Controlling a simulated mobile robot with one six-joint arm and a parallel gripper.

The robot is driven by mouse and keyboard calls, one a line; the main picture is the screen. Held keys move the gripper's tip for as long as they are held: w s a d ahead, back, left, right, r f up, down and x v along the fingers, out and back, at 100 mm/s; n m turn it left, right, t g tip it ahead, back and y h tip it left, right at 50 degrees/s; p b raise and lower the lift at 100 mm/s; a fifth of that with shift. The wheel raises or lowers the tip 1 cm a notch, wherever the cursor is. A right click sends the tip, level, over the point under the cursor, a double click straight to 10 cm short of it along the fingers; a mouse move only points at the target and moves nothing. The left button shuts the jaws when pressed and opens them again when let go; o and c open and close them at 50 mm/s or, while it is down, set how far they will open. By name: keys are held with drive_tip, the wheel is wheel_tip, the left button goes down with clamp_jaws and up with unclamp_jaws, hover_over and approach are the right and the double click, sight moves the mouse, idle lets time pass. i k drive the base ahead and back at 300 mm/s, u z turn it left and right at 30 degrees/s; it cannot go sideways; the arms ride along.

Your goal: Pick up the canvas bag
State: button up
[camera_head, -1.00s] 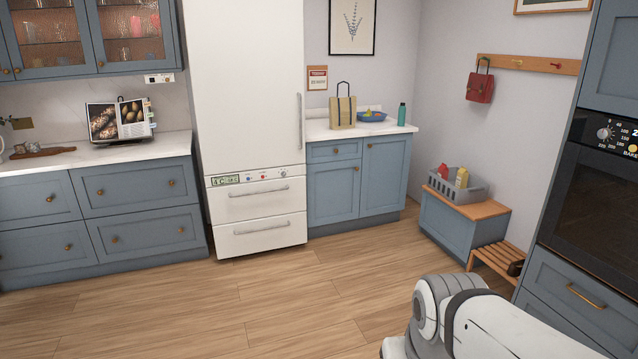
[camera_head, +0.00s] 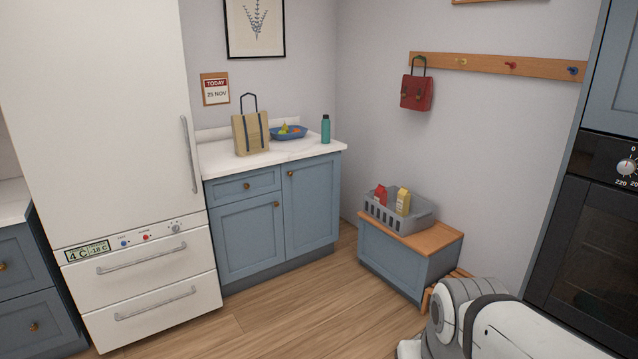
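The canvas bag (camera_head: 251,133) is tan with dark blue straps and a dark blue loop handle standing up. It stands upright on the white counter (camera_head: 270,158), near the fridge side. Part of my arm shows at the lower right, but my gripper is out of view. Nothing blocks the view of the bag.
A blue bowl of fruit (camera_head: 289,132) and a teal bottle (camera_head: 326,129) stand right of the bag. The white fridge (camera_head: 100,120) is at left. A grey crate (camera_head: 413,218) sits on a wood-topped bench (camera_head: 433,240). A red satchel (camera_head: 416,92) hangs on the wall. Open floor lies in front.

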sight(250, 133)
drive_tip(key=i, duration=1.95)
drive_tip(key=u, duration=0.45)
drive_tip(key=i, duration=1.7)
drive_tip(key=u, duration=0.55)
drive_tip(key=i, duration=0.8)
drive_tip(key=u, duration=0.2)
